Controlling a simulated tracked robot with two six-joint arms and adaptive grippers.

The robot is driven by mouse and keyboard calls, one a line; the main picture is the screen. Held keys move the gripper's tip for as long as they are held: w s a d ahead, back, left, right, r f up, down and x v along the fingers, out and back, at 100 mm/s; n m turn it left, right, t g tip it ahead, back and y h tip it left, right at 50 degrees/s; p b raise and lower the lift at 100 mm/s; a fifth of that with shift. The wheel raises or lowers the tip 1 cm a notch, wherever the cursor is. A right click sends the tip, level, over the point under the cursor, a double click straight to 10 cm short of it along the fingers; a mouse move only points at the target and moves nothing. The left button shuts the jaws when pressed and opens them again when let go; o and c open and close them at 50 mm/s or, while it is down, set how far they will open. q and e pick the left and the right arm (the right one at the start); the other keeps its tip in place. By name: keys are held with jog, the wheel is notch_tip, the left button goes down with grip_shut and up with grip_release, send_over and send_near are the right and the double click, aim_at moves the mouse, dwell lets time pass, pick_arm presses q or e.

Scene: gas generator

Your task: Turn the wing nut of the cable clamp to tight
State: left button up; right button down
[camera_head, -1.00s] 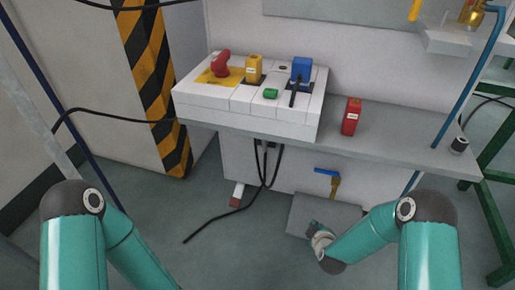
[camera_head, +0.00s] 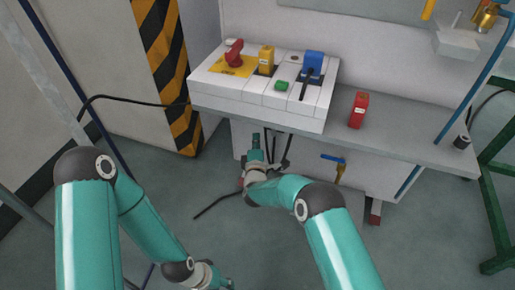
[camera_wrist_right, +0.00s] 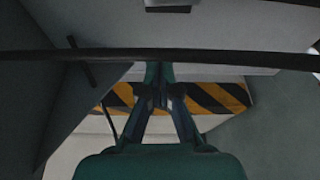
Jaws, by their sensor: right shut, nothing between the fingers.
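I cannot make out the cable clamp or its wing nut in either view. Black cables (camera_head: 287,150) hang below the front of the bench, beside my right gripper (camera_head: 256,143). That gripper is shut and empty, pointing up toward the underside of the bench. In the right wrist view its closed fingertips (camera_wrist_right: 160,72) sit in the middle, and a thick dark cable (camera_wrist_right: 230,57) crosses the picture close to them. I cannot tell whether they touch. My left gripper (camera_head: 228,284) shows only partly at the bottom edge; its jaws cannot be read.
The grey bench (camera_head: 400,136) carries a white panel (camera_head: 240,96) with a red knob (camera_head: 234,52), a yellow and a blue switch, and a green button. A red box (camera_head: 358,110) stands on the bench. A blue-handled valve (camera_head: 333,158) is below. A striped post (camera_head: 170,85) stands left.

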jog(key=shift+w+d+b, duration=0.85)
jog(key=shift+w+d, duration=0.05)
jog(key=shift+w, duration=0.2)
jog(key=shift+w+d+b, duration=0.85)
jog(key=shift+w+d, duration=0.05)
jog(key=shift+w, duration=0.15)
jog(key=shift+a+r, duration=0.15)
